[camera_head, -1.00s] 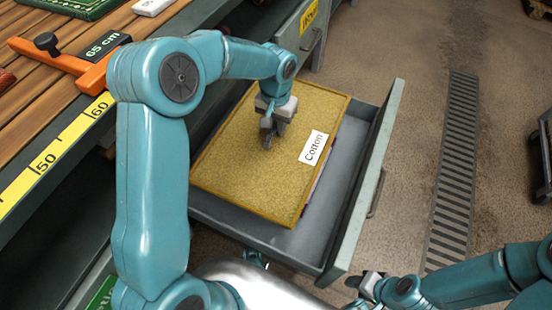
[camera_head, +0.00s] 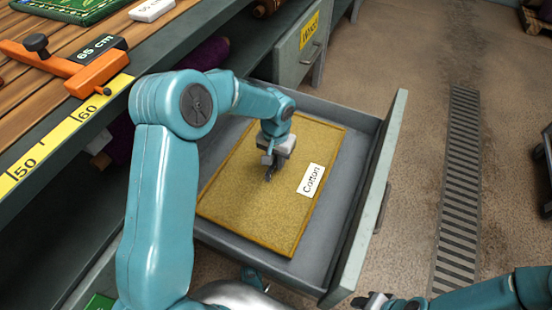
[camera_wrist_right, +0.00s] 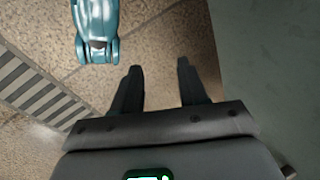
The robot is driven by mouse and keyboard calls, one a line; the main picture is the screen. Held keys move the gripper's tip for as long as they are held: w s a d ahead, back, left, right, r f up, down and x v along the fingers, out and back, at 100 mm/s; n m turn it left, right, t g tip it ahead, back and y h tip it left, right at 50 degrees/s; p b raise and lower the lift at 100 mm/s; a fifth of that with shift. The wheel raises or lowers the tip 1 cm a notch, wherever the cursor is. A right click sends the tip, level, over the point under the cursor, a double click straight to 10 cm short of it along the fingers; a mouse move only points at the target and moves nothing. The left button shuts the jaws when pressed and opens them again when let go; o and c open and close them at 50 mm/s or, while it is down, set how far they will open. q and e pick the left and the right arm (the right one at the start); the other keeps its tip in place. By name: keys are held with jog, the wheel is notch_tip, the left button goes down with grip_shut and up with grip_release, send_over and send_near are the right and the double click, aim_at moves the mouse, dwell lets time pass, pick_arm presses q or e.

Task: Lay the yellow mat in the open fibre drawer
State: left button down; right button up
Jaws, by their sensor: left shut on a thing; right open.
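The yellow mat (camera_head: 235,195) has a darker border and a white label (camera_head: 311,181) reading "Cotton". In the head view it lies flat within the walls of the open grey drawer (camera_head: 372,190), at its left side. A bare grey strip of drawer floor shows right of it. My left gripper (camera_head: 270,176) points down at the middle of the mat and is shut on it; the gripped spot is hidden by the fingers. My right gripper (camera_wrist_right: 160,66) is open and empty in its wrist view, over the floor. It shows partly at the head view's bottom edge (camera_head: 374,300).
The slatted bench (camera_head: 40,95) with a yellow ruler strip (camera_head: 70,128) and an orange 65 cm stop (camera_head: 80,70) stands at left. A closed drawer (camera_head: 300,55) lies beyond the open one. Floor with a grating (camera_head: 458,190) is at right.

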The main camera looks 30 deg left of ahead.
pick_arm(q)
jog(key=shift+f, duration=0.3)
jog(key=c, duration=1)
grip_release()
jog(key=shift+r, duration=0.25)
notch_tip(320, 180, up, 12)
jog(key=p, duration=0.4)
jog(key=shift+r+p, duration=0.25)
jog(key=shift+p, duration=0.05)
